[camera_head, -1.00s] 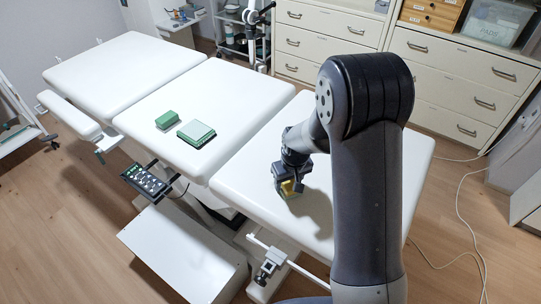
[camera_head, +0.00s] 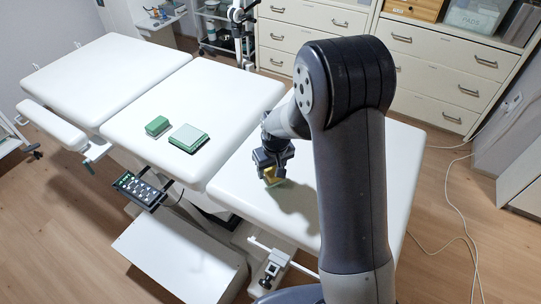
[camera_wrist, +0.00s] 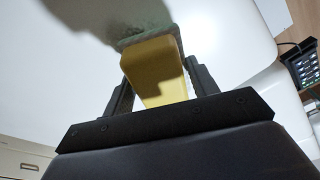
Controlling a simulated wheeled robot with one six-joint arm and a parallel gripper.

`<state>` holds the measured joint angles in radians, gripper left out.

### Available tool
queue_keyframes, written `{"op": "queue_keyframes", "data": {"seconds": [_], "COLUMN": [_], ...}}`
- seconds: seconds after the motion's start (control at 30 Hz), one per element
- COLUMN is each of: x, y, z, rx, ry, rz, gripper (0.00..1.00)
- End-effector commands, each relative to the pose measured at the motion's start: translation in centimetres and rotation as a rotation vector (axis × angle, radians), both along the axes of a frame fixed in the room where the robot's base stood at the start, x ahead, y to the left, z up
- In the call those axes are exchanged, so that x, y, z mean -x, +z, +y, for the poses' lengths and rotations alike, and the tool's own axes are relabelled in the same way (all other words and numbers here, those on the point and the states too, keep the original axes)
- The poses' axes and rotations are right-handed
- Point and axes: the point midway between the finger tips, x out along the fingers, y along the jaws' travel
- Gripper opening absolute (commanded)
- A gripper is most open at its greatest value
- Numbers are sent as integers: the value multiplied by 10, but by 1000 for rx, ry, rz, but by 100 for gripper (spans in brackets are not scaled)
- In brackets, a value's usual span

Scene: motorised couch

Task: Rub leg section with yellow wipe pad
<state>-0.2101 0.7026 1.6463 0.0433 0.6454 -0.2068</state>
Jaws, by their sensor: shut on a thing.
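The yellow wipe pad (camera_head: 270,174) is a yellow block with a pale green pad under it. My gripper (camera_head: 270,167) is shut on the yellow block, over the white right-hand section (camera_head: 380,160) of the couch. The pad is at or very near the white surface; I cannot tell if it touches. In the wrist view the yellow block (camera_wrist: 155,72) sits between my two fingers (camera_wrist: 158,85), and the grey-green pad shows at its far end. My arm hides part of the right-hand section.
A thin green block (camera_head: 157,126) and a larger green-and-white pad (camera_head: 188,138) lie on the middle section (camera_head: 225,95). A control panel (camera_head: 140,188) hangs at the couch's front side. Drawer cabinets (camera_head: 440,75) stand behind. A white cable (camera_head: 455,200) lies on the floor at right.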

Motion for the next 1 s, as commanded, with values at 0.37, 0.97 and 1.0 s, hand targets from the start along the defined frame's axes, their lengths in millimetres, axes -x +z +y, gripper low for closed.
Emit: {"op": "queue_keyframes", "data": {"seconds": [0.37, 0.97, 1.0], "x": [1, 1, 1], "y": [37, 39, 39], "z": [-1, -1, -1], "rx": [0, 1, 1], "ry": [-3, -3, -3], "rz": [-1, 0, 0], "gripper": [34, 34, 34]}}
